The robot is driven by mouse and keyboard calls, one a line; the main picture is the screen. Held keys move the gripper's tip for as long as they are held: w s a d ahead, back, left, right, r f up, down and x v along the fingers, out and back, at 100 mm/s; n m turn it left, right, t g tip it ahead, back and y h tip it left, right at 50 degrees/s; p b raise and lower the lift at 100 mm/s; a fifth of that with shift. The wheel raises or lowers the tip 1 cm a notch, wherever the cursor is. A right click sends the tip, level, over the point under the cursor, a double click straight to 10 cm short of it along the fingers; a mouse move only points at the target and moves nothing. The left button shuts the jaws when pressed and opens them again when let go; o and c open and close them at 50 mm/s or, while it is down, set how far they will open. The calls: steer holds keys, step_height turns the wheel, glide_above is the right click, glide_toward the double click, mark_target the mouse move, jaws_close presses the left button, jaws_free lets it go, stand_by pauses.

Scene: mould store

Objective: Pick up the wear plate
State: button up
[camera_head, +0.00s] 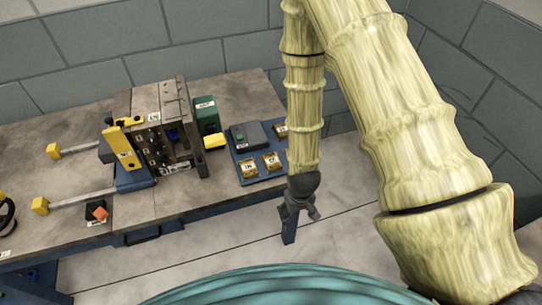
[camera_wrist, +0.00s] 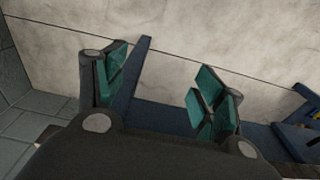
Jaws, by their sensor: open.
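No part can be surely told as the wear plate, as the labels are too small to read. Small gold-coloured plates (camera_head: 273,161) with pale labels lie on a blue tray (camera_head: 246,170) at the right end of the bench, and my arm partly hides its right side. My gripper (camera_head: 298,208) hangs pointing down just in front of the bench's right end, to the right of the tray and apart from it. In the wrist view my gripper (camera_wrist: 162,88) is open and empty, its teal pads wide apart, over the floor.
The bench (camera_head: 75,135) bears a mould block (camera_head: 170,125) with a yellow bar (camera_head: 123,146), a green box (camera_head: 207,115), a grey case (camera_head: 248,135) on the tray and two yellow-ended rods at left. A block wall stands behind. The floor (camera_head: 335,232) in front is clear.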

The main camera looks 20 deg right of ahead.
steer(key=t+p, duration=0.1)
steer(key=p, duration=0.1)
glide_toward(272, 160)
steer(key=shift+w+d+f+p, duration=0.1)
steer(key=shift+w+f+p, duration=0.1)
steer(key=shift+f, duration=0.55)
steer(key=shift+w+f+p, duration=0.2)
steer(key=shift+f, duration=0.6)
steer(key=shift+f+p, duration=0.7)
steer(key=shift+f, duration=0.6)
steer(key=shift+w+f+p, duration=0.2)
steer(key=shift+f+p, duration=0.1)
steer(key=shift+f, duration=1.05)
steer(key=shift+c, duration=0.4)
steer(key=c, duration=1.4)
